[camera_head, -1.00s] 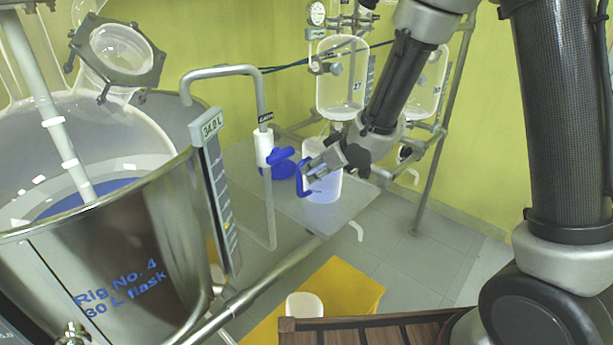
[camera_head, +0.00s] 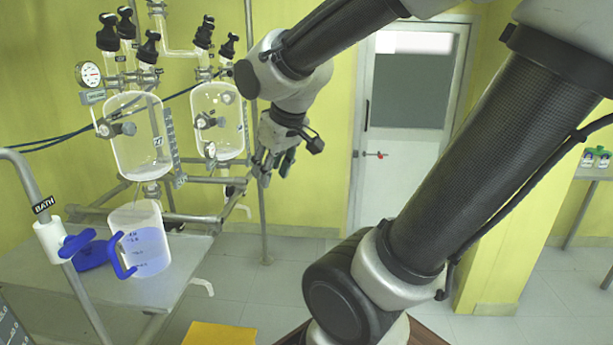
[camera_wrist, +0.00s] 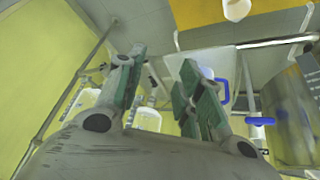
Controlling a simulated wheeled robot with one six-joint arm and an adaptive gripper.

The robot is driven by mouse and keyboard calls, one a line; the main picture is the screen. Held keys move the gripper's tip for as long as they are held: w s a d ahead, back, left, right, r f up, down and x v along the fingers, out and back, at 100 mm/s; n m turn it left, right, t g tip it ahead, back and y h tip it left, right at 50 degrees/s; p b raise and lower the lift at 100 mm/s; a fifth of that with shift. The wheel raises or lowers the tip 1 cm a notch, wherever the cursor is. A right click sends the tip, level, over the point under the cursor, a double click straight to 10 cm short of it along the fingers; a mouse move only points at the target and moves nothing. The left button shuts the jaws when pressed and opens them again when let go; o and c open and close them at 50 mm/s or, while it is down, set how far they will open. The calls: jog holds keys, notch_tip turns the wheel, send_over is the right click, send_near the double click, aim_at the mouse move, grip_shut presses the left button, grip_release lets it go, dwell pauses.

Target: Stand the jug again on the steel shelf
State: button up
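The jug (camera_head: 148,246) is translucent white with a blue handle and holds blue liquid. It stands upright on the steel shelf (camera_head: 120,292) at the left in the head view, with its handle toward the left. My gripper (camera_head: 268,168) is in the air to the right of the jug and higher, clear of it. In the wrist view my gripper's fingers (camera_wrist: 160,78) are spread apart with nothing between them. The jug's blue handle (camera_wrist: 223,92) shows there beyond the right finger, which hides part of the jug.
A pipe marked BATH with a blue-handled tap (camera_head: 75,243) stands left of the jug, and a blue object (camera_head: 92,255) lies between them. Two glass vessels (camera_head: 137,137) (camera_head: 218,122) hang on a frame behind the shelf. A yellow mat (camera_head: 220,334) is on the floor. Floor to the right is open.

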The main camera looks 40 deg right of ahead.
jog(key=s+d+r+m+g, duration=0.1)
jog(key=s, duration=0.9)
jog(key=shift+s+d, duration=0.15)
jog(key=shift+d, duration=0.15)
